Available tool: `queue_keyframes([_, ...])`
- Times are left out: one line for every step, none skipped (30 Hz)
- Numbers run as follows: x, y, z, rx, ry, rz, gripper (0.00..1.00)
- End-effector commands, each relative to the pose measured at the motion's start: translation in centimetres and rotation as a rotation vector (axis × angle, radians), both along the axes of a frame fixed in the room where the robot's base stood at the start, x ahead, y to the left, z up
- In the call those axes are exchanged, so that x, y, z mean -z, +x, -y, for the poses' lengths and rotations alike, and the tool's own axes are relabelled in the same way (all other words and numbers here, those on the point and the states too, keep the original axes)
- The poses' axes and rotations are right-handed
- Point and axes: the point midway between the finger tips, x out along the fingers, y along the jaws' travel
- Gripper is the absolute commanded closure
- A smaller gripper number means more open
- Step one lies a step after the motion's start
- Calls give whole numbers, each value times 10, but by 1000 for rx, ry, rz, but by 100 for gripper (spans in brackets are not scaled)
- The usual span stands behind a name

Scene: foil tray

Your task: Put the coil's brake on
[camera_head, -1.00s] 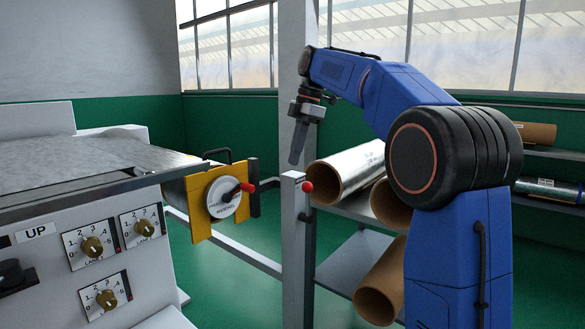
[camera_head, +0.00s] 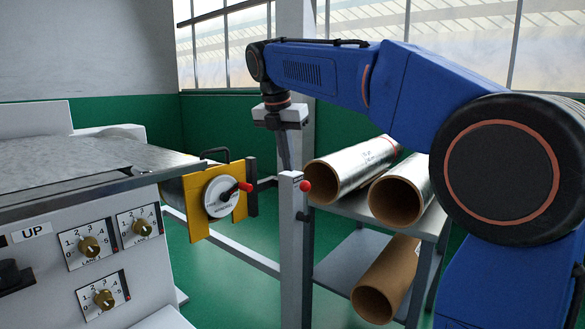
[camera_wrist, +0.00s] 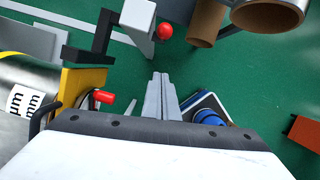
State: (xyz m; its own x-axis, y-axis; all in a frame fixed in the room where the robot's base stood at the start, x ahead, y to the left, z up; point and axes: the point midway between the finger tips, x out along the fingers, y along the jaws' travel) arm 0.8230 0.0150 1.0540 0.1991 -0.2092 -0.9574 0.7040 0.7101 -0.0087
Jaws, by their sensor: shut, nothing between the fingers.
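My gripper (camera_head: 286,167) points down beside the grey post, its fingers closed with nothing between them. In the wrist view my gripper (camera_wrist: 160,80) shows its fingers together over the green floor. A round white dial (camera_head: 221,197) with a red-tipped lever (camera_head: 244,187) sits on a yellow plate (camera_head: 196,225) at the coil's end, left of my gripper. The red lever tip also shows in the wrist view (camera_wrist: 104,96). A red ball knob (camera_head: 305,186) stands out from a short post (camera_head: 290,215) with a small unreadable label. My gripper touches neither handle.
The white machine (camera_head: 40,265) with numbered knobs fills the left. Cardboard-cored rolls (camera_head: 345,170) lie on a grey rack at right. A black handle (camera_head: 216,152) rises behind the yellow plate. Green floor is open below.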

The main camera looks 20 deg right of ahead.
Motion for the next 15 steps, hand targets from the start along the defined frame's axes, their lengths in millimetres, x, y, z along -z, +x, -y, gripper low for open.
queue_keyframes([7,1,2,2,0,-3,100])
queue_keyframes([11,2,3,2,0,-3,100])
queue_keyframes([18,3,4,2,0,-3,100])
queue_keyframes([23,4,5,3,0,-4,100])
queue_keyframes([28,5,7,3,0,-3,100])
queue_keyframes([35,6,8,3,0,-4,100])
queue_keyframes([39,7,9,4,1,-4,100])
queue_keyframes([44,8,10,3,1,-3,100])
queue_keyframes([51,10,12,4,1,-4,100])
queue_keyframes([55,11,13,3,1,-3,100])
queue_keyframes([60,12,13,3,1,-3,100])
queue_keyframes([65,13,15,3,1,-3,100])
queue_keyframes([70,14,15,3,1,-3,100])
queue_keyframes([74,15,16,3,1,-3,100])
queue_keyframes([80,16,18,3,1,-3,100])
